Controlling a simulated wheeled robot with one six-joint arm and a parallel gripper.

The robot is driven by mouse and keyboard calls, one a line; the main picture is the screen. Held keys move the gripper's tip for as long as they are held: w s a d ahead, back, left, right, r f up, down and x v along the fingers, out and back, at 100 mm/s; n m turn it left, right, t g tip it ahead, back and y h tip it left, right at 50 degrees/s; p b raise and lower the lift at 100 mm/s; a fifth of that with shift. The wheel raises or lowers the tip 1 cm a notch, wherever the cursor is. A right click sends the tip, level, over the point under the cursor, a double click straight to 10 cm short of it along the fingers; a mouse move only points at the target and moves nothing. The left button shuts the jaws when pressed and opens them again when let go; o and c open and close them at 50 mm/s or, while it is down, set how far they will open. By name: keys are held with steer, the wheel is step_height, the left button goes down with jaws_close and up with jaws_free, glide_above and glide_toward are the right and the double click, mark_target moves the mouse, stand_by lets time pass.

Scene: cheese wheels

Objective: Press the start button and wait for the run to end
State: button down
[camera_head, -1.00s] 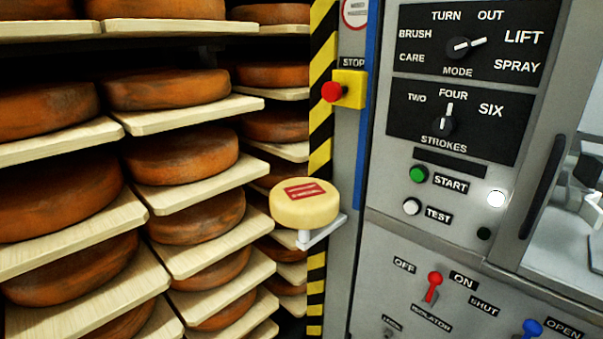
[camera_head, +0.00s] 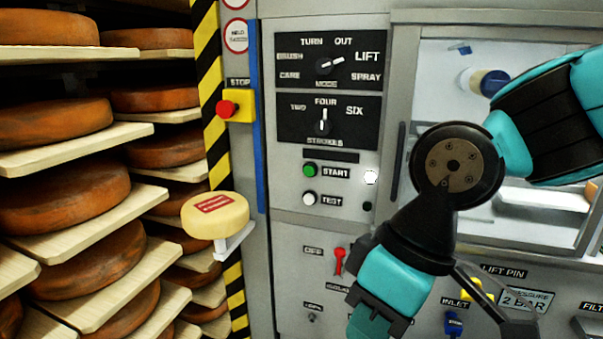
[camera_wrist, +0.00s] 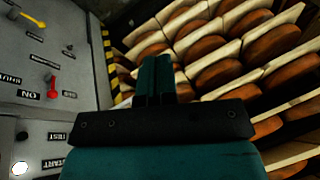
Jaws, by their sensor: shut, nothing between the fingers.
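The green start button (camera_head: 309,170) sits on the grey control panel (camera_head: 285,225), left of its START label and above the white TEST button (camera_head: 309,198). Nothing touches it in the head view. A white lamp (camera_head: 371,177) to its right looks lit. My arm crosses the right side of the head view, clear of the buttons. In the wrist view my gripper (camera_wrist: 155,75) is shut and empty, with cheese shelves beyond it. The START label and the white lamp show at the lower left there; the green button is not visible.
The mode knob (camera_head: 323,66) points toward LIFT and the strokes knob (camera_head: 323,125) toward FOUR. A red stop button (camera_head: 228,108) is on the left edge. A cream, red-labelled disc (camera_head: 215,215) juts out on a bracket. Cheese wheels (camera_head: 55,125) fill shelves at left.

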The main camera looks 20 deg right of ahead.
steer(key=w+a+m+t+y+p, duration=0.2)
steer(key=w+a+m+t, duration=0.15)
steer(key=w, duration=0.75)
steer(key=w+a+m+t+y+p, duration=0.1)
steer(key=w+a+m+t+y, duration=0.3)
steer(key=w, duration=0.7)
steer(key=w+d+f+m+t+h+p, duration=0.2)
steer(key=w+d+m+t+h, duration=0.5)
steer(key=w+t, duration=0.5)
steer(key=shift+d+m+t+p, duration=0.5)
steer(key=shift+d+m, duration=0.4)
steer(key=shift+m, duration=0.35)
steer(key=shift+w, duration=0.25)
